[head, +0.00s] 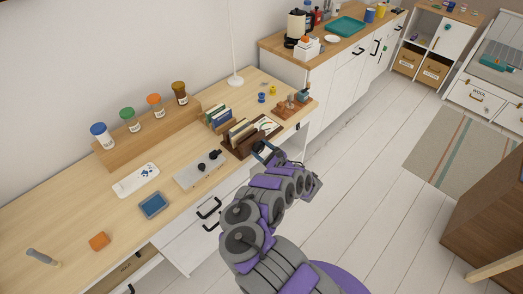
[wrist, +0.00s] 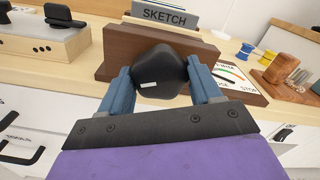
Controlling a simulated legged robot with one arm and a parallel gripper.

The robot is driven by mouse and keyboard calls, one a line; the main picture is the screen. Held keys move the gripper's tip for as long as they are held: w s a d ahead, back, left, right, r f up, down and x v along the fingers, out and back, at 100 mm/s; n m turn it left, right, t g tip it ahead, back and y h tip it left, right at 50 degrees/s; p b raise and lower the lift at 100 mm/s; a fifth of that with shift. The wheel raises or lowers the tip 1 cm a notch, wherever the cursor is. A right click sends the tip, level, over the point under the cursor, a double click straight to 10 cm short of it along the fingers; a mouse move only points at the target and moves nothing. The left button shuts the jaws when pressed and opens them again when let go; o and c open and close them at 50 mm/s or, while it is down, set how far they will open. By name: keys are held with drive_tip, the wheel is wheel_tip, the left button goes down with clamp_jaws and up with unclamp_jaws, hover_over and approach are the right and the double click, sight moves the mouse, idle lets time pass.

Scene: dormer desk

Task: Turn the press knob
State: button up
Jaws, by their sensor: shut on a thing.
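The press knob (wrist: 160,66) is a black, rounded knob with a short white mark. It fills the middle of the wrist view, in front of a dark brown wooden block (wrist: 118,45). My gripper (wrist: 160,78) has its two blue fingers on either side of the knob and is shut on it. In the head view my gripper (head: 266,152) is at the desk's right front edge, beside the brown book rack (head: 243,147). The knob cannot be made out there. A pale dial card (wrist: 228,78) with a red line and the word STOP shows behind the right finger.
A pale box with black knobs (head: 200,170) stands left of my gripper. A wooden press-like piece (head: 290,106) and small spools (head: 262,97) are beyond it. Open floor (head: 375,150) is at the right.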

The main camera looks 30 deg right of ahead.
drive_tip(key=shift+s+f, duration=0.15)
drive_tip(key=shift+f, duration=0.25)
drive_tip(key=o, duration=1)
drive_tip(key=shift+r, duration=0.2)
drive_tip(key=shift+o, duration=0.2)
drive_tip(key=shift+w+d, duration=0.1)
drive_tip(key=shift+w, duration=0.1)
